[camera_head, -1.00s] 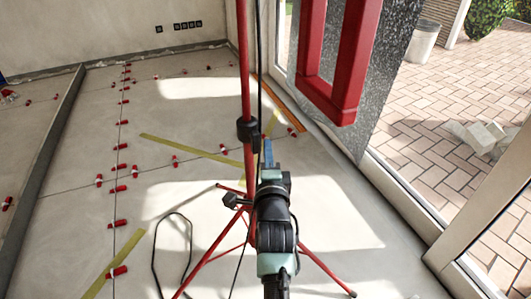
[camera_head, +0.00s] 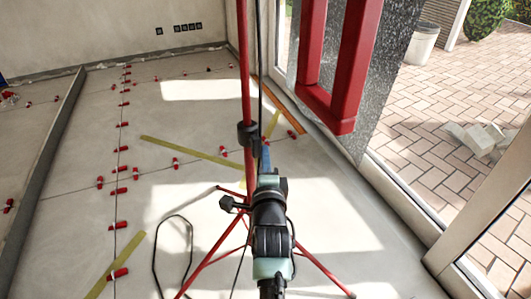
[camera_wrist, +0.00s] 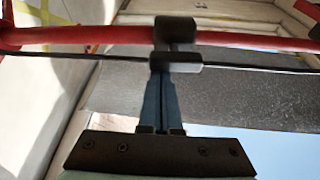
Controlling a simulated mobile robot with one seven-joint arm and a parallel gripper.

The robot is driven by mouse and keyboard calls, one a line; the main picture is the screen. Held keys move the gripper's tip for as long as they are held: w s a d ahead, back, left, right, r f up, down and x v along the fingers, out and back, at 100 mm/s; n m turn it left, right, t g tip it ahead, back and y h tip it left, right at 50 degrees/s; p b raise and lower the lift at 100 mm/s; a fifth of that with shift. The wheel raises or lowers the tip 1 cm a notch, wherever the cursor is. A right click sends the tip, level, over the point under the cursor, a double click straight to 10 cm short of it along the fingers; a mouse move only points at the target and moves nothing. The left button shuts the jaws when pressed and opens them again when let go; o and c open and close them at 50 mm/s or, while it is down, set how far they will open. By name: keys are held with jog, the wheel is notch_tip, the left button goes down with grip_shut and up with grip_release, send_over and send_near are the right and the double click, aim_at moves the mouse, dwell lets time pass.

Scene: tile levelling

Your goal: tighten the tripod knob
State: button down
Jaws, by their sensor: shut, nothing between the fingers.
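The red tripod's pole (camera_head: 245,80) stands upright in the head view, with a black collar (camera_head: 248,133) partway up. In the wrist view the pole (camera_wrist: 90,35) runs across the picture, and the collar (camera_wrist: 175,30) carries a black knob (camera_wrist: 178,62). My gripper (camera_wrist: 161,76) is shut and empty, with its fingertips right at the knob. Whether they touch it I cannot tell. In the head view my gripper (camera_head: 264,152) is just below and right of the collar. Another black knob (camera_head: 228,203) sits lower, left of my arm. My arm hides part of the tripod's lower middle.
Red tripod legs (camera_head: 325,272) spread on the floor around my arm. A dark cable (camera_head: 155,250) loops on the floor at left; another runs along the pole. A large red frame (camera_head: 328,100) hangs at upper right. Red tile clips (camera_head: 120,225) dot the floor.

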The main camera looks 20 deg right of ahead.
jog(key=shift+a+m+g+p, duration=0.25)
jog(key=shift+m+p, duration=0.65)
jog(key=shift+p, duration=0.55)
jog(key=m+y+p, duration=0.1)
jog(key=m+p, duration=0.1)
jog(key=p, duration=0.2)
jog(key=a+m+g+y+p, duration=0.1)
jog(key=m+p, duration=0.2)
jog(key=p, duration=0.1)
jog(key=shift+g, duration=0.25)
jog(key=m+y+p, duration=0.1)
jog(key=p, duration=0.1)
jog(key=a+m+y+p, duration=0.1)
jog(key=m+p, duration=0.1)
jog(key=shift+r+m+g, duration=0.1)
jog(key=shift+m+g, duration=0.2)
jog(key=m+p, duration=0.1)
jog(key=m+y+p, duration=0.1)
jog(key=m+p, duration=0.1)
jog(key=shift+a+y, duration=0.3)
